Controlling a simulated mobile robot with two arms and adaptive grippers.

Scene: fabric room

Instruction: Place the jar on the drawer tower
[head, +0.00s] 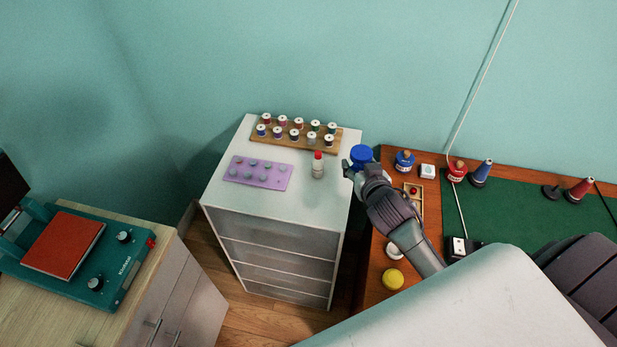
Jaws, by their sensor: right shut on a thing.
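The jar (361,154) is blue and sits in the jaws of my right gripper (356,166). The gripper is shut on it at the right edge of the drawer tower, near the wooden desk. The jar's lower part is hidden by the gripper. The drawer tower (335,196) is white with several grey-fronted drawers, and its top bears several items. My left gripper is not in view.
On the tower top are a spool rack (337,148), a purple tray (232,179) and a red-capped bottle (318,166). The front and right of the top are bare. The wooden desk (372,272) holds another blue jar (404,161), a red jar (457,171) and a yellow-lidded jar (393,279).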

